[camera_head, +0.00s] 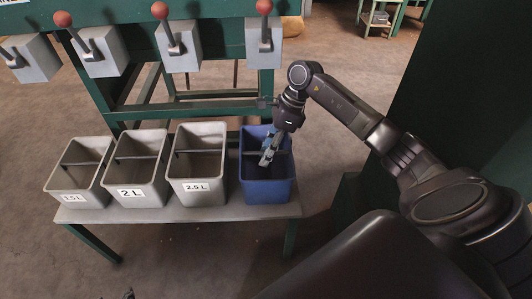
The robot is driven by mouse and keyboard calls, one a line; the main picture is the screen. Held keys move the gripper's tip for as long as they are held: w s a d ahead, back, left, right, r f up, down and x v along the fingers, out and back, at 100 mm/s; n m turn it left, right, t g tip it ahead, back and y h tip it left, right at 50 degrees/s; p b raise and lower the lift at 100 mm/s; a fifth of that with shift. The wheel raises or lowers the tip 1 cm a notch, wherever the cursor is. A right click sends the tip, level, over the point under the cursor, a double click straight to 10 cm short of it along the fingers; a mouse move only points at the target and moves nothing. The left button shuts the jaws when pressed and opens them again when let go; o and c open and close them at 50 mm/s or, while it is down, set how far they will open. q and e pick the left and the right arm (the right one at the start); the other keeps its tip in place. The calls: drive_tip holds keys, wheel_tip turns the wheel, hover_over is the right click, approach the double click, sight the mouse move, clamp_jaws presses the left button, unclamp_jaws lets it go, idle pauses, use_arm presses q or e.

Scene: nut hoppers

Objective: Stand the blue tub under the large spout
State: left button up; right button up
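The blue tub (268,190) stands upright at the right end of a low bench, with a bar across its open top. My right gripper (268,157) reaches down into the tub's mouth at the bar. The fingers overlap the bar, and I cannot tell whether they are shut on it. Several pale spout boxes with red-knobbed levers hang from the green frame above. The rightmost spout box (263,50) is above and behind the blue tub. I cannot make out which spout is the large one. My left gripper does not clearly show.
Grey tubs marked 1.5 L (75,197), 2 L (134,191) and 2.5 L (199,187) stand left of the blue tub on the bench (180,213). A dark green panel (455,90) rises at the right.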

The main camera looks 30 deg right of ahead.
use_arm(q)
drive_tip(key=s+a+f+g+p, duration=0.1)
drive_tip(key=s+a+f+g, duration=0.1)
drive_tip(key=s, duration=0.6)
drive_tip(key=shift+a+f+g+y, duration=0.35)
drive_tip(key=shift+f+g, duration=0.3)
drive_tip(key=shift+g, duration=0.25)
use_arm(e)
drive_tip(key=v, duration=0.7)
drive_tip(key=shift+r, duration=0.25)
